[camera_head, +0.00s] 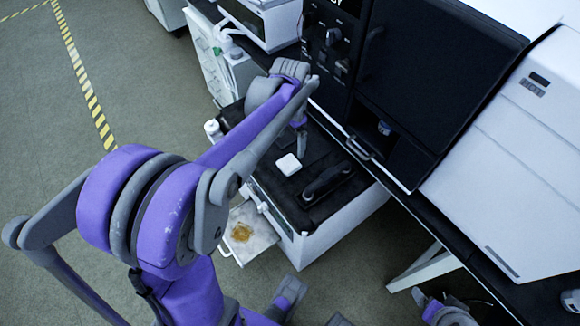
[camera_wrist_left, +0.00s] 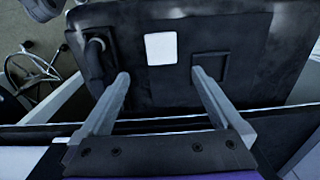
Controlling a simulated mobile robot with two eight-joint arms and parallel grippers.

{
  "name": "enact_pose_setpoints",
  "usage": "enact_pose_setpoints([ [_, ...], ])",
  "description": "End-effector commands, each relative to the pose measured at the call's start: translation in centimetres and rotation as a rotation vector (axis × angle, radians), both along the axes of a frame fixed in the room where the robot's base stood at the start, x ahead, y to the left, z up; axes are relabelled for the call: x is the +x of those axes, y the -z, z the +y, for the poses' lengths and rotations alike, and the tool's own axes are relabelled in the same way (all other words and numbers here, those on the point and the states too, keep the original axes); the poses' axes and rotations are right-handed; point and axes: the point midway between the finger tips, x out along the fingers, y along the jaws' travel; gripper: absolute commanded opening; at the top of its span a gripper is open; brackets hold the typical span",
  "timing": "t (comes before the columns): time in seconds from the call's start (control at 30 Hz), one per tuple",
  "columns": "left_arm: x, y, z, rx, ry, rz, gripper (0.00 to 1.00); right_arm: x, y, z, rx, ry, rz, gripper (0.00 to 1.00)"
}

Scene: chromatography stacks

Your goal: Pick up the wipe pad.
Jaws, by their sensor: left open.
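The wipe pad is a small white square (camera_head: 288,164) lying flat on the black top of a low white unit (camera_head: 330,225). In the left wrist view the pad (camera_wrist_left: 161,48) lies ahead of my fingertips, centred between their lines. My left gripper (camera_head: 301,142) is above the black top, just beyond the pad in the head view, and mostly hidden by my own arm. In the left wrist view my left gripper (camera_wrist_left: 161,75) is open, with nothing between its fingers.
A black handle (camera_head: 327,183) stands on the black top right of the pad. An open drawer (camera_head: 262,240) with a yellow-brown stain sticks out at the front. Dark instruments (camera_head: 410,90) rise behind. A small white bottle (camera_head: 213,131) stands at the left. Open floor lies left.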

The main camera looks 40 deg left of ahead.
Motion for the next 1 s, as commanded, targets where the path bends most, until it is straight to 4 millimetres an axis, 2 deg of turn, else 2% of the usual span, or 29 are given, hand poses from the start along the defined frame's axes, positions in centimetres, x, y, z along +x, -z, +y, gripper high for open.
enact_pose_setpoints([
  [0.3,0.2,4.5,0.4,-0.003,0.006,0.010,1.00,-0.1,0.9,0.0,0.000,0.000,0.003,0.82],
  [0.57,0.2,6.6,0.4,-0.003,0.006,0.009,1.00,-0.1,1.2,0.0,0.000,0.000,0.004,0.82],
  [0.8,0.1,10.2,0.4,-0.003,0.006,0.008,1.00,-0.1,1.8,0.0,0.000,0.000,0.006,0.82],
  [1.0,0.0,11.1,0.4,-0.003,0.006,0.008,1.00,-0.2,1.9,0.0,0.000,0.000,0.006,0.82],
])
